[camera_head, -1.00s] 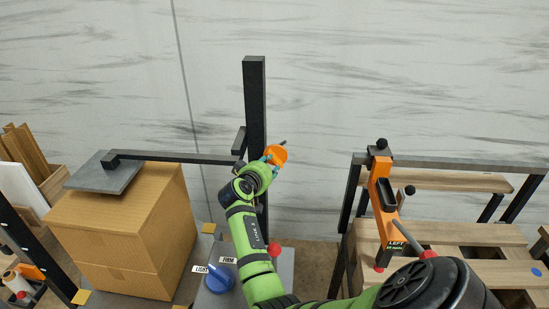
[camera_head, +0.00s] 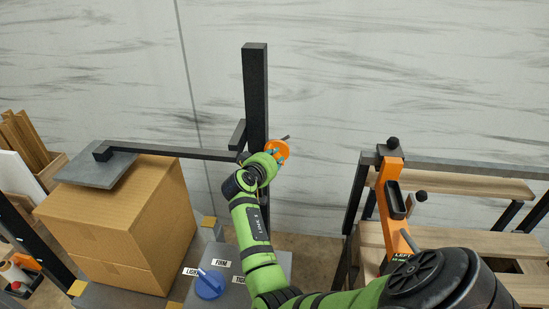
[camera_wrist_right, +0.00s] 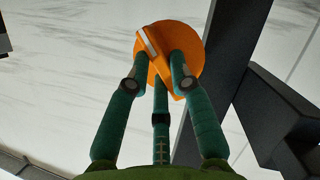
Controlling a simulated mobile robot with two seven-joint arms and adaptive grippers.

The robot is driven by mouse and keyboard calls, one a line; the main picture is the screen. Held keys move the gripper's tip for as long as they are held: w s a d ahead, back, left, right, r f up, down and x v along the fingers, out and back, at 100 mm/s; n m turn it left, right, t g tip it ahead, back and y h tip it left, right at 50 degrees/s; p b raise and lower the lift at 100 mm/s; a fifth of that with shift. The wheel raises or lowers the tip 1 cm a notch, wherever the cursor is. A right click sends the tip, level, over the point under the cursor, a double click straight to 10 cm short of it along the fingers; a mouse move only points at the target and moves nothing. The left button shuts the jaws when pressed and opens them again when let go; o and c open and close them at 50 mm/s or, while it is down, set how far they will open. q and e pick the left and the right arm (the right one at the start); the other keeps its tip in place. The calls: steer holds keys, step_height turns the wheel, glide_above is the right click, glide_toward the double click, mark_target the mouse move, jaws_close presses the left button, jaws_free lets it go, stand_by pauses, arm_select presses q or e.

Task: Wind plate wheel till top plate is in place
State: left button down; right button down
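The orange plate wheel (camera_head: 280,150) sits on the black upright post (camera_head: 255,95). It also shows in the right wrist view (camera_wrist_right: 190,45), with a pale stripe across it. My right gripper (camera_head: 270,157) is at the wheel; in the right wrist view its teal fingers (camera_wrist_right: 162,72) converge on the wheel and appear closed against it. The grey top plate (camera_head: 97,172) hangs from a black arm (camera_head: 175,152) over the cardboard box (camera_head: 120,222). It lies at or just above the box top; I cannot tell whether it touches. My left gripper is not in view.
A blue knob (camera_head: 210,284) with labels stands on the grey base in front of the post. An orange lever unit (camera_head: 394,205) and a wooden-slatted bench (camera_head: 455,187) are at the right. Wood boards (camera_head: 22,140) lean at the far left.

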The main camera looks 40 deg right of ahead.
steer(key=shift+m, duration=0.3)
steer(key=shift+s+m+t+y, duration=0.1)
steer(key=shift+m+t+y, duration=0.3)
steer(key=shift+m, duration=0.1)
steer(key=shift+s+d+m+t+y, duration=0.1)
steer(key=shift+m+t+y, duration=0.35)
steer(key=shift+m, duration=0.45)
steer(key=shift+s+d+f+m+t+y, duration=0.1)
steer(key=shift+m+t+y, duration=0.4)
steer(key=shift+m, duration=0.4)
steer(key=m+t, duration=0.1)
steer(key=m, duration=0.1)
steer(key=m+t+y+p, duration=0.1)
steer(key=shift+s+d+f+m+y, duration=0.1)
steer(key=shift+f+m+y, duration=0.15)
steer(key=shift+m, duration=0.15)
arm_select(q)
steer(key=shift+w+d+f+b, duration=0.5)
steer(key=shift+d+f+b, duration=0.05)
steer(key=shift+b, duration=0.5)
arm_select(e)
steer(key=shift+f+m+t+y, duration=0.2)
steer(key=shift+m+t, duration=0.8)
steer(key=shift+m, duration=0.55)
steer(key=shift+f+m+t+y, duration=0.1)
steer(key=shift+m+t+y, duration=0.1)
steer(key=shift+m+t, duration=1.05)
steer(key=shift+m+g, duration=0.3)
steer(key=shift+m, duration=0.2)
